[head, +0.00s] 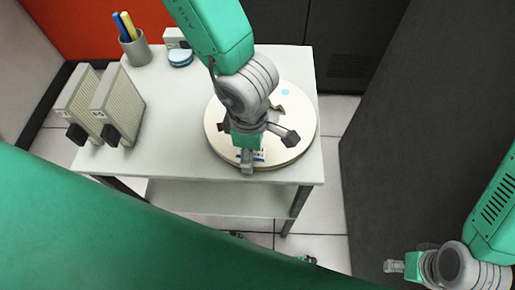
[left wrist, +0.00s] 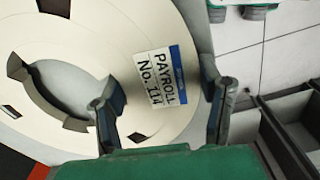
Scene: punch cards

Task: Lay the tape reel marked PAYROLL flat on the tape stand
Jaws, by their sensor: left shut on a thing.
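The cream tape reel (head: 302,118) lies level over the right part of the white table (head: 185,130), which looks like the tape stand. I cannot tell whether it touches the top. In the left wrist view the reel (left wrist: 60,125) bears a label (left wrist: 160,78) reading PAYROLL No. 114. My left gripper (head: 267,152) is shut on the reel. In the left wrist view its fingers (left wrist: 160,103) straddle the labelled band, one at the central opening and one at the outer rim. My right gripper (head: 392,266) is at the lower right, away from the table, its jaws unclear.
Two beige boxes (head: 118,105) stand at the table's left. A grey pen cup (head: 136,48) and a small white and blue item (head: 180,58) stand at the back. A dark cabinet (head: 400,120) rises at the right. The table's middle is bare.

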